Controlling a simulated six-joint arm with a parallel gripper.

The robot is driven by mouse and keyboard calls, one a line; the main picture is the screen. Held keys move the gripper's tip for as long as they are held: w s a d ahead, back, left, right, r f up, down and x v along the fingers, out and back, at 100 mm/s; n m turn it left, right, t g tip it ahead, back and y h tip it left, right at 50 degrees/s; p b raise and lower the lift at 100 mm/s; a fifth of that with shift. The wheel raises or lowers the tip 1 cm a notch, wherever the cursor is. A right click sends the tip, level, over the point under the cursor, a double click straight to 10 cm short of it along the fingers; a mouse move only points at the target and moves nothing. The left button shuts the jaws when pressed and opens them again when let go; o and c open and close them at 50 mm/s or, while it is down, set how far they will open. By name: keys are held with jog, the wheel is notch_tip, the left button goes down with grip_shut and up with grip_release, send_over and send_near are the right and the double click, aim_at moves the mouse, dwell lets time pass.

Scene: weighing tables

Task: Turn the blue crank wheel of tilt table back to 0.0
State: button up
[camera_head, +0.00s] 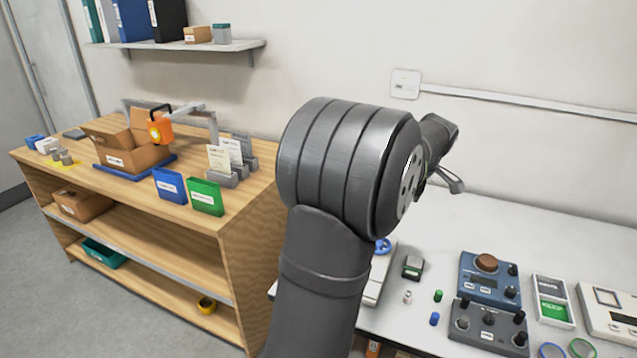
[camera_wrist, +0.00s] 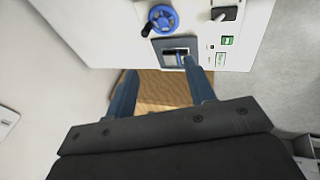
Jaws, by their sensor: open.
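The blue crank wheel (camera_wrist: 161,18) shows near the top of the wrist view, with a dark handle (camera_wrist: 147,30) at its lower left. It sits on a white surface (camera_wrist: 100,40), beside a small grey-framed window (camera_wrist: 176,52). In the head view the blue wheel (camera_head: 382,246) is partly hidden behind my arm, on a pale unit (camera_head: 374,290). My gripper (camera_wrist: 158,68) is open, its two blue-grey fingers apart with nothing between them. In the picture, the fingertips lie below the wheel and apart from it. The wheel's reading is too small to make out.
Right of the wheel in the head view stand a small dark-and-green block (camera_head: 413,267), small green (camera_head: 438,296) and blue (camera_head: 434,319) cylinders, and blue (camera_head: 490,280) and dark (camera_head: 489,328) control boxes. A wooden shelf unit (camera_head: 255,250) stands left. The white table's back is clear.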

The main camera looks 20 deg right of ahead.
jog(key=shift+w+d+m, duration=0.1)
jog(key=shift+w+m, duration=0.2)
jog(key=shift+m, duration=0.2)
jog(key=shift+c, duration=0.4)
jog(key=w+d+f+m+g, duration=0.2)
jog(key=w+m, duration=0.4)
jog(key=m, duration=0.9)
jog(key=w+d+f+m+g, duration=0.1)
jog(key=w+d+m+g, duration=0.35)
jog(key=m, duration=1.05)
jog(key=shift+t+y, duration=0.4)
jog(key=shift+t, duration=0.55)
jog(key=a+f, duration=0.1)
jog(key=f, duration=0.5)
jog(key=w+a+f, duration=0.1)
jog(key=f, duration=0.4)
jog(key=a+f, duration=0.1)
jog(key=f, duration=0.5)
jog(key=shift+w+f, duration=0.25)
jog(key=shift+f, duration=0.05)
jog(key=shift+c, duration=0.2)
grip_shut()
